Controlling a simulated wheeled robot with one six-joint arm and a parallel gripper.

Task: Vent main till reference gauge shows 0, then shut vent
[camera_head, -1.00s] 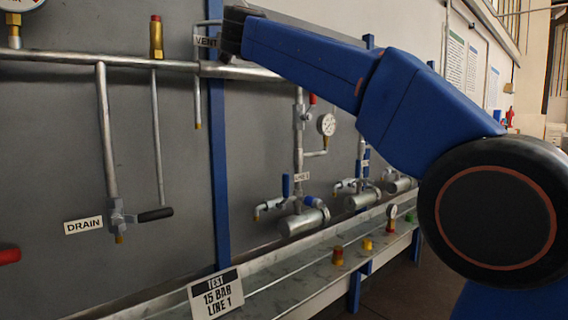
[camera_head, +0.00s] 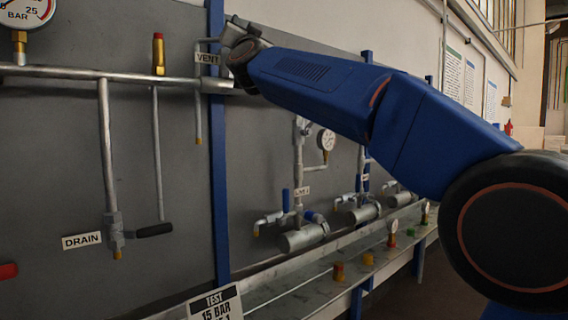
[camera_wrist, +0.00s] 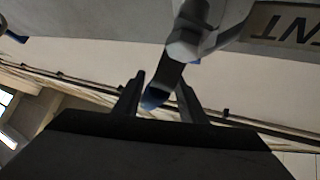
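A VENT label (camera_head: 207,58) marks a thin downward pipe at the upper middle of the head view. My gripper (camera_head: 234,32) is at the upper right of this label, and my wrist hides much of what is there. In the wrist view, a lever with a blue tip (camera_wrist: 157,97) reaches down from a grey valve body (camera_wrist: 185,45). The two dark fingers of my gripper (camera_wrist: 160,98) stand apart on either side of the lever, with gaps visible. A dial gauge (camera_head: 27,12) marked BAR is cut off at the upper left; its needle cannot be read.
A horizontal main pipe (camera_head: 100,76) crosses the grey panel. A brass fitting with a red top (camera_head: 158,54) stands on it. A DRAIN label (camera_head: 82,240) sits beside a black-handled valve (camera_head: 153,230). Line valves and a small gauge (camera_head: 327,139) are below my arm.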

